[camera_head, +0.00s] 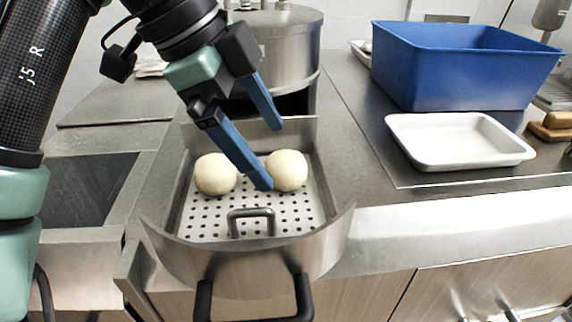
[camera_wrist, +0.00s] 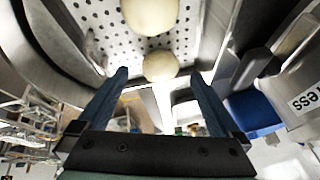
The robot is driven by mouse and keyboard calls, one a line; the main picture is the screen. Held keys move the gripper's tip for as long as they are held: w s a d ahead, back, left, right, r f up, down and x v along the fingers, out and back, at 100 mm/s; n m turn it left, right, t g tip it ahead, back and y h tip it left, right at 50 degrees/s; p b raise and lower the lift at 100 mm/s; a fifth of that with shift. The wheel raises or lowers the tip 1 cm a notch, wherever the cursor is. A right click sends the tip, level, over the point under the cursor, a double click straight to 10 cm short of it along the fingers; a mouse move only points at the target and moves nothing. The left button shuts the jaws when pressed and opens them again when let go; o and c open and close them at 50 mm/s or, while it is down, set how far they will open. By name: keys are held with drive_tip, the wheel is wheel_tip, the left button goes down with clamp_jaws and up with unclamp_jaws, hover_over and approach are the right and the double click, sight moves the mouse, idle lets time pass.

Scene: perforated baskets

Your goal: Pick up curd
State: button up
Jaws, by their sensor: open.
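Two round, cream-white curd balls sit side by side on the perforated floor of a metal basket (camera_head: 262,272). The left curd (camera_head: 215,174) stands clear of my gripper. The right curd (camera_head: 287,170) is close beside my fingertips, and the near finger overlaps its left edge in the head view. My gripper (camera_head: 272,156) is open, with blue fingers angled down into the basket from the upper left. In the wrist view, one curd (camera_wrist: 160,66) shows between the fingertips (camera_wrist: 158,76), and the other curd (camera_wrist: 150,14) lies beyond it at the top edge. Contact cannot be told.
The basket has a small inner handle (camera_head: 251,213) and a dark front handle (camera_head: 254,318). A metal pot (camera_head: 285,45) stands behind it. A white tray (camera_head: 458,141) and a blue bin (camera_head: 462,75) are on the right counter. The counter between is clear.

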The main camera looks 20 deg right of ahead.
sight(281, 157)
drive_tip(key=shift+d+p+x, duration=0.25)
drive_tip(key=shift+p+x, duration=0.25)
drive_tip(key=shift+x, duration=1.45)
drive_tip(key=shift+r, duration=0.1)
drive_tip(key=c, duration=1.4)
